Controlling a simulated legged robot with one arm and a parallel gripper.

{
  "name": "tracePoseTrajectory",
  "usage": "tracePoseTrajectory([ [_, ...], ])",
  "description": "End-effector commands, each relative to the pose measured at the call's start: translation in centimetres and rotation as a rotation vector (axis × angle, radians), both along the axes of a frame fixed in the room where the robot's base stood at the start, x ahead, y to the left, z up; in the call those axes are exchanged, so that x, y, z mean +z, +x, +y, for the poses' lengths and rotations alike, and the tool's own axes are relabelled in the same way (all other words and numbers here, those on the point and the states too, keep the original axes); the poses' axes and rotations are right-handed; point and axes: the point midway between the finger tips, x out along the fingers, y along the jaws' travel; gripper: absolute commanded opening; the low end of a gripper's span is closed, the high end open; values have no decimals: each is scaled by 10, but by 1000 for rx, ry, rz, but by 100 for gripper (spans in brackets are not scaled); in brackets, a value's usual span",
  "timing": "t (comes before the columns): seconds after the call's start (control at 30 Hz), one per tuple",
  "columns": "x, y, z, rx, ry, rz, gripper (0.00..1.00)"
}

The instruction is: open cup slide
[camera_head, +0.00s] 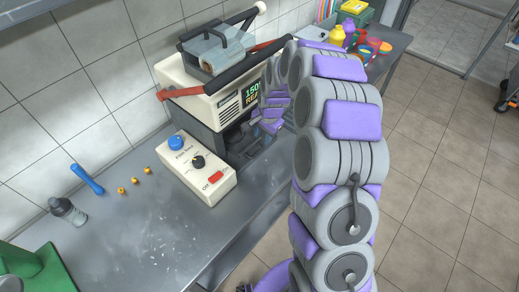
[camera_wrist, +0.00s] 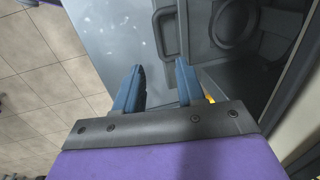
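The press (camera_head: 212,108) is a cream machine with a digital display, standing on the grey worktop. In the wrist view, a dark grey slide-like part with a round recess (camera_wrist: 235,22) lies ahead and to the right. A dark loop-shaped handle (camera_wrist: 170,35) is on its left side. I take this part to be the cup slide. My gripper (camera_wrist: 158,85) has two blue fingers, spread apart with nothing seen between them. The handle is just beyond the fingertips, apparently not touching. In the head view my own arm hides my fingers and most of the slide area.
A control box (camera_head: 197,170) with a blue knob and red switch sits in front of the press. A blue bar (camera_head: 87,179), several small brass pieces, a grey bottle (camera_head: 67,211) and a green object (camera_head: 35,270) lie left. Coloured bottles (camera_head: 340,35) stand at the back. Open floor lies right.

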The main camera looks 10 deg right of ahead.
Motion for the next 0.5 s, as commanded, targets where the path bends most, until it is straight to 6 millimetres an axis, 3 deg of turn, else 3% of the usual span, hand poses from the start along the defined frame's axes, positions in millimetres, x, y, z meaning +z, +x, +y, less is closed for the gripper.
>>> tracePoseTrajectory([
  [0.3,-65,8,7,2,-1,3,39],
  [0.5,-88,12,10,1,1,0,39],
])
